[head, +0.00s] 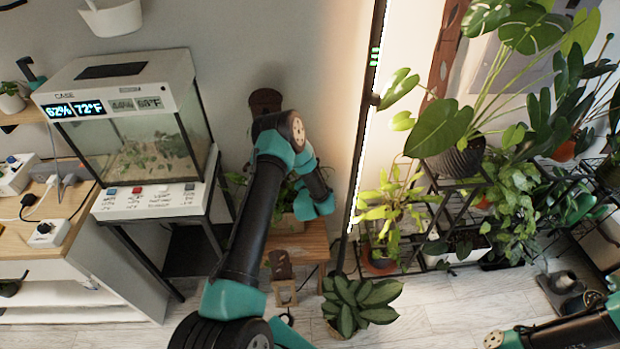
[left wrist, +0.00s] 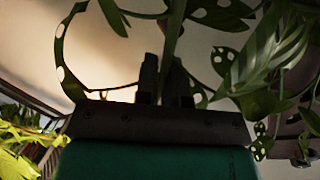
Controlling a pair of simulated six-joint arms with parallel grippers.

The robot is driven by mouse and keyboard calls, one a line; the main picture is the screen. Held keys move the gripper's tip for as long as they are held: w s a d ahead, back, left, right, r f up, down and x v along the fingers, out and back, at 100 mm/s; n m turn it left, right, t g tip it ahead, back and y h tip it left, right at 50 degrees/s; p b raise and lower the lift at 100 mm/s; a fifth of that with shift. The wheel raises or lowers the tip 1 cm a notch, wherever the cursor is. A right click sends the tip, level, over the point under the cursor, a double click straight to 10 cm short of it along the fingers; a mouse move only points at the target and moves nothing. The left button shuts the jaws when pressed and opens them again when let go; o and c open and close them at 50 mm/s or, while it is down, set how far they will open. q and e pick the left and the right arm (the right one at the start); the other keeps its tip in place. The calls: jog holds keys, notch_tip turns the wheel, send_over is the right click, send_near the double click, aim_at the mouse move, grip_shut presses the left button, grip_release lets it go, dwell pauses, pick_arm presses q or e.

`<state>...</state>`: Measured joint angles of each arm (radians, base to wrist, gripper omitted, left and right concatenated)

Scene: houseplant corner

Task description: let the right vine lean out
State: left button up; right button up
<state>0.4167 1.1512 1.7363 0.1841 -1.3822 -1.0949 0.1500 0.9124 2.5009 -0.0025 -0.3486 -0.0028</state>
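In the left wrist view a green stem (left wrist: 172,38) rises between the two close-set dark fingers of my left gripper (left wrist: 165,70). They look shut on it, leaving only a narrow gap. I cannot tell which vine is the right one. My right arm shows at the bottom right of the head view; its gripper is not in view.
A glass terrarium (head: 150,135) stands on a dark stand at left. A lit vertical pole (head: 362,130) stands just right of my left arm. A striped-leaf plant (head: 358,303) is on the floor. A crowded plant rack (head: 455,215) fills the right. Some floor (head: 440,305) is clear.

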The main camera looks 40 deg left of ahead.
pick_arm(q)
jog(key=o, duration=0.5)
jog(key=shift+c, duration=0.2)
jog(key=shift+s+d, duration=0.1)
jog(key=v, duration=1.7)
jog(key=shift+s, duration=0.1)
jog(key=s+d+f+n+g+h, duration=0.1)
jog(key=d+f+g+h, duration=0.1)
jog(key=d+h, duration=0.25)
jog(key=s+d+f+n+g+h, duration=0.1)
jog(key=s+d+f+g+h, duration=0.1)
jog(key=d+h, duration=0.3)
jog(key=s+d+r+n+g+h, duration=0.1)
jog(key=s+d+g+h, duration=0.2)
jog(key=s+d+g, duration=0.5)
jog(key=s+d, duration=0.1)
jog(key=s, duration=0.3)
jog(key=shift+s+d+n+g, duration=0.35)
jog(key=shift+d+n+g, duration=0.05)
